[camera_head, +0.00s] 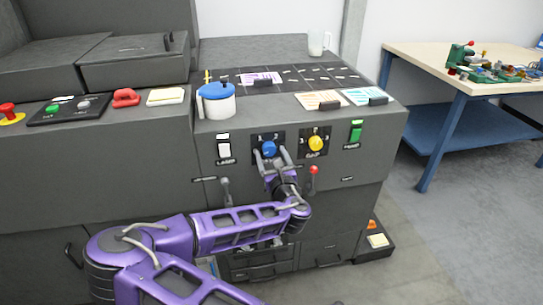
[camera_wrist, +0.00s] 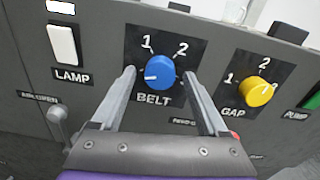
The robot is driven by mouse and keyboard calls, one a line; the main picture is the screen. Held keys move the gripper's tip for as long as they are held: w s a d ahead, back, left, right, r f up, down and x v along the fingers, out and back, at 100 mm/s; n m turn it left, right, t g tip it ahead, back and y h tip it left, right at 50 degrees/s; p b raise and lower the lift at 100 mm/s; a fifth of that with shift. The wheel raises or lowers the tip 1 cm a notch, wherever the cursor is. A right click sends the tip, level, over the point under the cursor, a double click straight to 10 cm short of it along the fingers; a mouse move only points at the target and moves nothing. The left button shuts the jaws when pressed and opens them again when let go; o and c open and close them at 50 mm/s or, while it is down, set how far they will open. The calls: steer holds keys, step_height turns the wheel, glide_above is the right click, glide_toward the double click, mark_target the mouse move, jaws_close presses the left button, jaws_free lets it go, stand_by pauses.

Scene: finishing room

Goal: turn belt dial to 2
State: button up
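The belt dial is a round blue knob on a black plate, seen in the wrist view (camera_wrist: 160,71) and the head view (camera_head: 268,148). The plate shows 1 at upper left and 2 at upper right, with BELT below. A white mark on the knob points left, away from the 2. My gripper (camera_wrist: 159,77) is open, its fingers either side of the knob in the picture. Gaps show between the knob and both fingers, and I cannot tell how far in front of it the tips are. In the head view my gripper (camera_head: 269,158) is just below the dial.
The yellow gap dial (camera_wrist: 258,92) is right of the belt dial. The white lamp switch (camera_wrist: 62,45) is left. A grey lever (camera_head: 226,190) and a red-knobbed lever (camera_head: 313,172) sit lower on either side of my gripper. The green pump switch (camera_head: 356,131) is farther right.

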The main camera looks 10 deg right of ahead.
jaws_close()
steer(key=shift+m, duration=0.3)
